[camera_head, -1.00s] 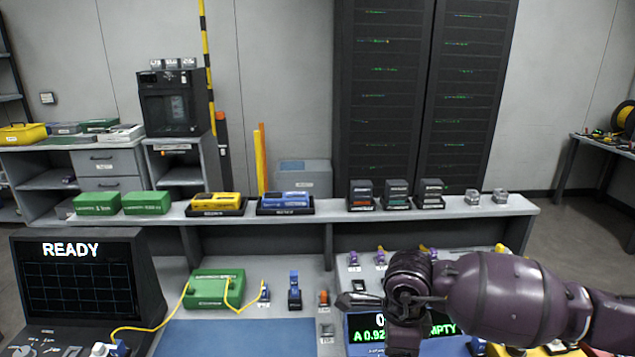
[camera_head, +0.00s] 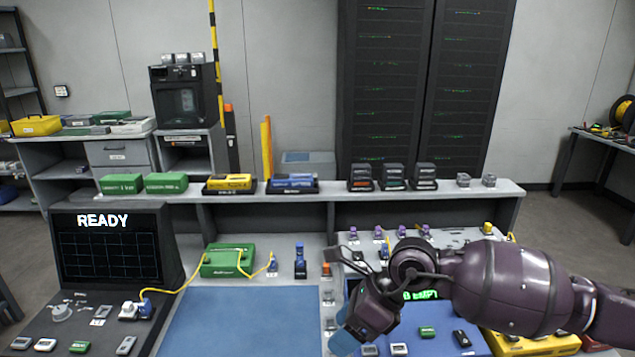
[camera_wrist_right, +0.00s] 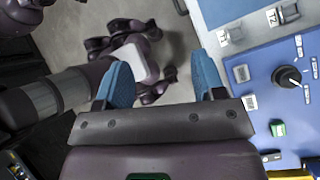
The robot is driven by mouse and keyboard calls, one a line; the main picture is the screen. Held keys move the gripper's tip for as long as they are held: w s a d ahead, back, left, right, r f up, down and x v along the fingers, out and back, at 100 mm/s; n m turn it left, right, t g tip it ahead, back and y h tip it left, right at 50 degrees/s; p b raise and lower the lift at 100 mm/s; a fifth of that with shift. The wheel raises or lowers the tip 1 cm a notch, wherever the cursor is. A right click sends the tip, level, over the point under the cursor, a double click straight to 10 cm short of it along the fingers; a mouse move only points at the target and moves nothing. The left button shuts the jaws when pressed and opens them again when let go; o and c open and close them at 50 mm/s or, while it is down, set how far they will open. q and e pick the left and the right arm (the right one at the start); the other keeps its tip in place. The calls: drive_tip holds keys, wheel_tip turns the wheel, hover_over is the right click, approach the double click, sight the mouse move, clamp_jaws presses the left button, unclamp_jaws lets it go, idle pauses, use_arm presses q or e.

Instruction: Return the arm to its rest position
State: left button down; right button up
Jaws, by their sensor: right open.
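My right arm comes in from the right in the head view. Its gripper (camera_head: 352,334) hangs over the front right of the bench, beside the blue mat (camera_head: 245,318). In the right wrist view the two blue fingers of the right gripper (camera_wrist_right: 163,82) are spread apart with nothing between them. Floor and parts of my own body show beyond them. My left gripper is not seen in the head view. A display (camera_head: 420,295) showing green letters is partly hidden behind the right arm.
A screen reading READY (camera_head: 108,250) stands at the left. A green box (camera_head: 228,261) with a yellow cable sits behind the mat. A blue panel (camera_wrist_right: 262,75) with a black knob (camera_wrist_right: 288,77) lies right of the fingers in the wrist view. The mat is clear.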

drive_tip(key=w+a+r+m+t+y, duration=0.1)
drive_tip(key=a+r+m+t+y, duration=0.15)
drive_tip(key=r+m+y, duration=0.35)
drive_tip(key=w+a+r+m+t+y, duration=0.1)
drive_tip(key=a+r+m+y, duration=0.35)
drive_tip(key=r+y, duration=0.2)
drive_tip(key=w+d+f+m+t+h, duration=0.25)
drive_tip(key=d+m+t, duration=0.25)
drive_tip(key=m+t, duration=0.3)
drive_tip(key=w+d+f+m+t+h, duration=0.1)
drive_tip(key=w+d+m+t+h, duration=0.3)
drive_tip(key=m, duration=0.7)
drive_tip(key=s+d+f+m+t+h, duration=0.1)
drive_tip(key=s+d+f+m+h, duration=0.2)
drive_tip(key=d+f+m+h, duration=0.35)
drive_tip(key=s+d+f+m+t+h, duration=0.1)
drive_tip(key=s+d+f+m+h, duration=0.2)
drive_tip(key=d+f+m, duration=0.5)
drive_tip(key=s+d+f+m+g+h, duration=0.2)
drive_tip(key=s+d+f, duration=0.1)
drive_tip(key=s+f, duration=0.6)
drive_tip(key=s+d+f+m+g+h, duration=0.2)
drive_tip(key=s+d+f+m+g, duration=0.1)
drive_tip(key=s+f, duration=0.6)
drive_tip(key=shift+s+d+f, duration=0.15)
drive_tip(key=shift+s+d, duration=0.1)
drive_tip(key=shift+s, duration=0.7)
